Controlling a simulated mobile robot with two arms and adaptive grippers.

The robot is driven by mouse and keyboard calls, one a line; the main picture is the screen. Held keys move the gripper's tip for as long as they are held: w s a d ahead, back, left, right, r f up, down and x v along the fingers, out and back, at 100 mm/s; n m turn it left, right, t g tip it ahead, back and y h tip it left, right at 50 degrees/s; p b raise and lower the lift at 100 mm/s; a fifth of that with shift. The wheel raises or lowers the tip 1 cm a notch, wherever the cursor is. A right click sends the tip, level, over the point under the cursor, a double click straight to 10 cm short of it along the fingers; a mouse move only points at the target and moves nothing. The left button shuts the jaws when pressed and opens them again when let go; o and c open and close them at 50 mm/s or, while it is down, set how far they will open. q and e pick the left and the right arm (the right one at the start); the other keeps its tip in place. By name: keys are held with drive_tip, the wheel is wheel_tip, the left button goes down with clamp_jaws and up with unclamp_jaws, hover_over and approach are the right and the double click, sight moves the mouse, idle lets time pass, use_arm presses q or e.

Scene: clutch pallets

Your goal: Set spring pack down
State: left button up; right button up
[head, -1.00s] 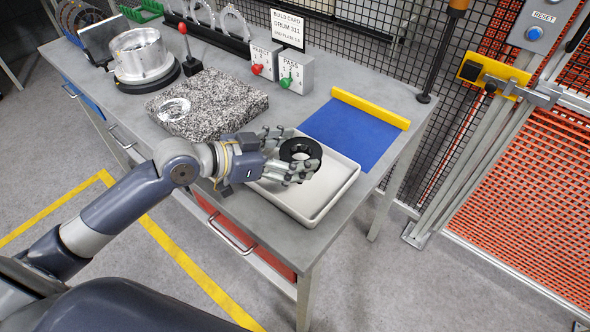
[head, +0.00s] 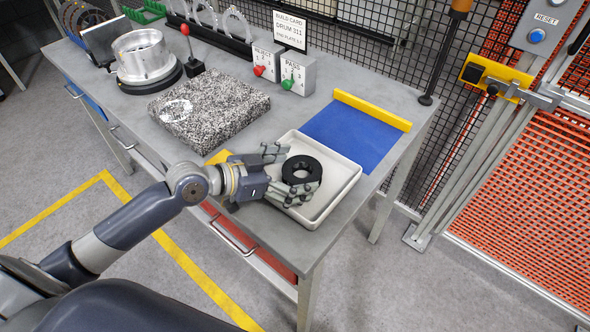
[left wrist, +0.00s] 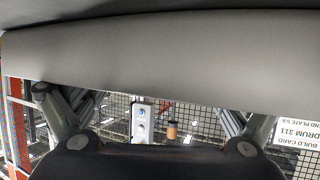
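The spring pack, a black ring (head: 302,170) with a central hole, is in the white tray (head: 340,192) at the bench's front right. It looks low, at or near the tray floor; contact is hard to judge. My left gripper (head: 290,170) reaches over the tray from the left, its fingers spread on either side of the ring. A gap shows at the upper finger; the lower finger covers part of the ring's near edge. In the left wrist view the fingers are wide apart; the ring cannot be made out. My right gripper is not in view.
A speckled stone block (head: 209,112) lies left of the tray. A blue mat (head: 350,135) with a yellow bar (head: 372,109) lies to its right. Reject (head: 266,63) and pass (head: 297,74) boxes stand behind. A metal drum (head: 143,57) is at the back left.

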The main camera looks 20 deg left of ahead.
use_arm(q)
drive_tip(key=shift+r, duration=0.1)
drive_tip(key=b+v, duration=0.1)
drive_tip(key=v, duration=0.7)
drive_tip(key=shift+v, duration=1.6)
drive_tip(key=shift+s+a+r, duration=0.2)
drive_tip(key=shift+s+r, duration=0.05)
drive_tip(key=shift+a, duration=0.1)
